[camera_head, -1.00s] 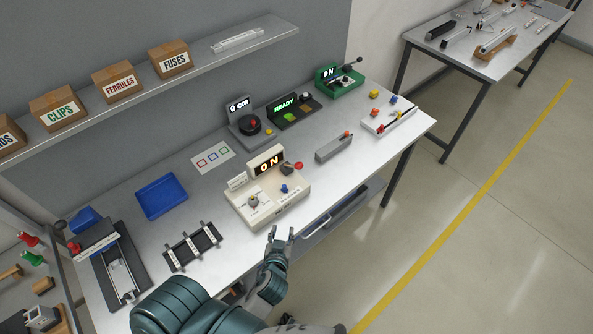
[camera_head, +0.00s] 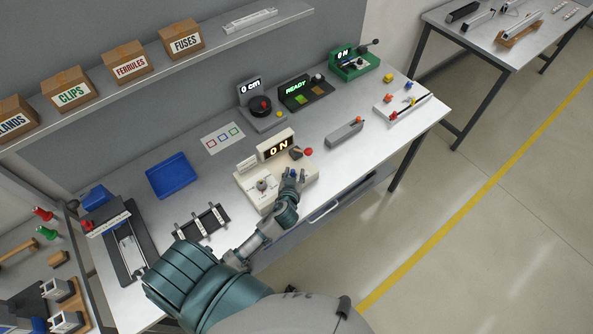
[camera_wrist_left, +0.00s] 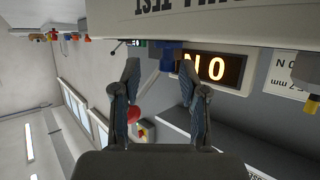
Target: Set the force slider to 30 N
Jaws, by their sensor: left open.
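The beige tester (camera_head: 262,198) on the bench has an amber display (camera_head: 278,147) that appears to read 0 N. The same display (camera_wrist_left: 212,68) shows upside down in the left wrist view. A blue knob (camera_wrist_left: 168,60) on the tester shows just beyond and between my fingertips. My left gripper (camera_head: 291,174) is open over the tester's right part and largely hides the knob in the head view. The left gripper (camera_wrist_left: 160,75) also shows empty in the wrist view. I cannot tell whether a finger touches the knob. My right gripper is not in view.
A red ball-ended lever (camera_head: 308,152) stands at the tester's right. A grey dial (camera_head: 262,187) is on its left part. A blue tray (camera_head: 172,177) and black rack (camera_head: 202,221) lie to the left. A green device (camera_head: 356,64) stands at the back right.

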